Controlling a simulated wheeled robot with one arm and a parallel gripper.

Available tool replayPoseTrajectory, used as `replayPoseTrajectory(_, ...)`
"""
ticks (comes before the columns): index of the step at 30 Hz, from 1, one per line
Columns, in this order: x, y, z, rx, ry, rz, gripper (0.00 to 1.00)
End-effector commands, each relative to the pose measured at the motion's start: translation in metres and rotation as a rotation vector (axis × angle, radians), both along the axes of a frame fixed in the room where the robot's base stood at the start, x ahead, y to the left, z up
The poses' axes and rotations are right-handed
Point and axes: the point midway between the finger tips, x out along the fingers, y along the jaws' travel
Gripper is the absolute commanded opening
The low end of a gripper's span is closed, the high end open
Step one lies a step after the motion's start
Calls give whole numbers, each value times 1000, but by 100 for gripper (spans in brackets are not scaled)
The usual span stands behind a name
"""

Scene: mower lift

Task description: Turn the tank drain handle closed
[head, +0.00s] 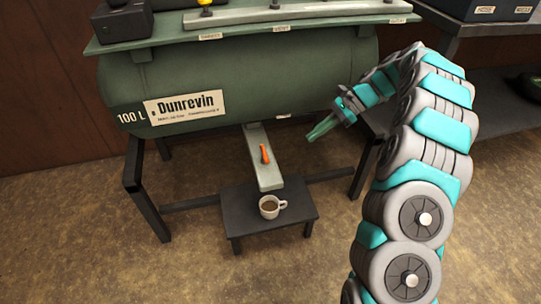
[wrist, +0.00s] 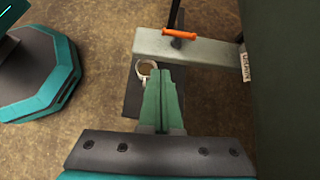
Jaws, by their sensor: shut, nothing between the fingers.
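The orange drain handle (head: 264,154) stands on a pale green-grey bar (head: 268,178) that sticks out from under the green tank (head: 230,75). The handle also shows at the top of the wrist view (wrist: 179,34), lying across the bar (wrist: 205,48). My gripper (head: 312,137) is shut and empty, to the right of the handle and below the tank's front, apart from both. In the wrist view its closed green fingers (wrist: 162,75) point up toward the bar, with the handle beyond them.
A white mug (head: 270,207) of brown liquid sits on a low dark stool (head: 240,212) below the bar's end. Black stand legs (head: 133,180) flank the tank. A dark shelf (head: 500,95) is at right. The floor in front is clear.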

Motion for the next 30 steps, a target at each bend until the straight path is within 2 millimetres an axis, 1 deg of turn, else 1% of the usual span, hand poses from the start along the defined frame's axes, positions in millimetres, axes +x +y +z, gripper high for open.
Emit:
replayPoseTrajectory(1,7,-5,-8,3,15,-21,0)
replayPoseTrajectory(5,14,-10,-15,8,37,-49,0)
replayPoseTrajectory(8,15,-8,-18,10,44,-57,0)
replayPoseTrajectory(11,13,-2,-23,11,43,-56,0)
replayPoseTrajectory(14,8,10,-32,12,47,-52,0)
replayPoseTrajectory(24,-6,59,-75,11,46,-51,0)
replayPoseTrajectory(26,-8,67,-82,9,44,-53,0)
replayPoseTrajectory(30,-14,87,-75,11,44,-52,0)
